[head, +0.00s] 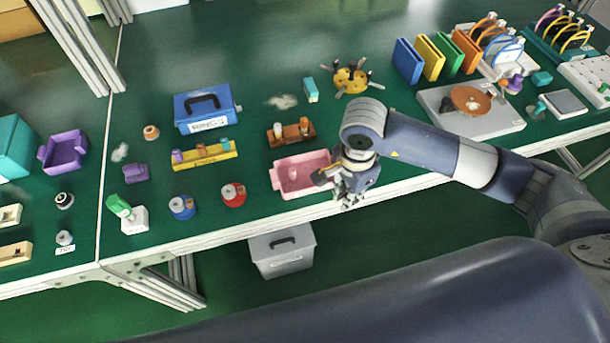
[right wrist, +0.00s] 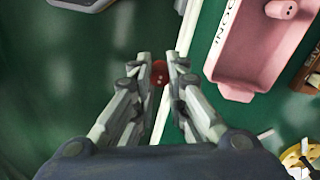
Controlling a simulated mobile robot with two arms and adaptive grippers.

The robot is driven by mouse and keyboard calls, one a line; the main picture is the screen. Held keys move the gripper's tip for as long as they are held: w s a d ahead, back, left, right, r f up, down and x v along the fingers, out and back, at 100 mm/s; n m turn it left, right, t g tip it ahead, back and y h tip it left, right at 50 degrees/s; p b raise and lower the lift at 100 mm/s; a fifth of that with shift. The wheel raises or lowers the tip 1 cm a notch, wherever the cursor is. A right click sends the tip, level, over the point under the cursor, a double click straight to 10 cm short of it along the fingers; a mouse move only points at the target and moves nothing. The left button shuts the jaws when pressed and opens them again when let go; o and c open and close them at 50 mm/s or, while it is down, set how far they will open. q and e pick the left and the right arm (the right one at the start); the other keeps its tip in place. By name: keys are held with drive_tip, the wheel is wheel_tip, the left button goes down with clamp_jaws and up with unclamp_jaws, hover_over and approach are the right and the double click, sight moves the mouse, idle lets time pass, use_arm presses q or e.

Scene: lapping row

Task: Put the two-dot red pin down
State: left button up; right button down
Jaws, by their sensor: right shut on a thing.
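My right gripper (head: 350,194) is at the front edge of the bench, just right of the pink tray (head: 283,181). In the right wrist view its fingertips (right wrist: 160,70) are shut on a small red pin (right wrist: 159,76), seen end-on between them. Small pale marks show on the pin, but I cannot count them surely. Most of the pin is hidden by the fingers, and I cannot make it out in the head view. The pink tray also shows in the right wrist view (right wrist: 226,72), apart from the fingers. My left gripper is not in view.
A brown wooden block with pegs (head: 276,138) stands behind the pink tray. A red round container (head: 233,195) and a blue one (head: 181,208) stand to its left. A grey lidded bin (head: 283,262) is below the bench edge.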

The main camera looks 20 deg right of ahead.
drive_tip(key=w+m, duration=0.1)
drive_tip(key=m, duration=0.1)
wheel_tip(320, 180, up, 6)
drive_tip(key=n+b, duration=0.1)
drive_tip(key=n, duration=3.4)
hover_over(320, 161)
drive_tip(key=s+a, duration=0.1)
drive_tip(key=s, duration=0.3)
wheel_tip(320, 161, down, 5)
drive_tip(key=shift+w+a+r+p, duration=0.1)
drive_tip(key=shift+w+a+p, duration=0.05)
drive_tip(key=shift+p, duration=0.15)
wheel_tip(320, 161, down, 4)
drive_tip(key=shift+f+p, duration=0.2)
drive_tip(key=shift+p, duration=0.1)
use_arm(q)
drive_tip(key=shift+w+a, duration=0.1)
